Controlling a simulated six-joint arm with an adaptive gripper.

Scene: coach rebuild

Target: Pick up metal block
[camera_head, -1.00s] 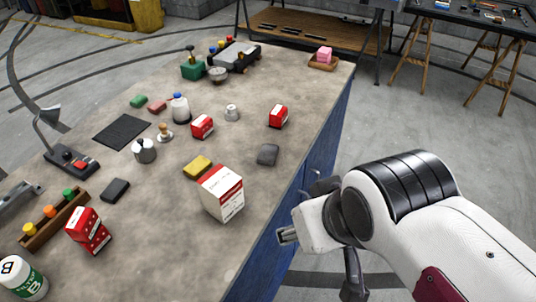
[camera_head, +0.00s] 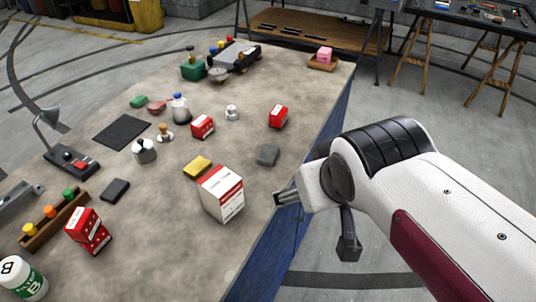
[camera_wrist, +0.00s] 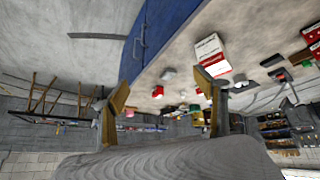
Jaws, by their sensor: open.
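A small grey block (camera_head: 267,155), which looks like the metal block, lies on the worktop near its right edge. A red-and-white box (camera_head: 277,117) stands beyond it and a large white-and-red carton (camera_head: 221,194) is nearer. My gripper (camera_head: 284,199) is beside the table's right edge, below and to the right of the block and apart from it. In the wrist view, whose picture is upside down, my gripper (camera_wrist: 165,90) shows two spread, empty fingers. The grey block (camera_wrist: 168,74) appears between them, at a distance.
A yellow sponge-like block (camera_head: 197,167) lies left of the grey block, behind the carton. A small white-and-grey item (camera_head: 232,112) stands farther back. The blue table side (camera_head: 290,220) is close to my gripper. The worktop right around the grey block is clear.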

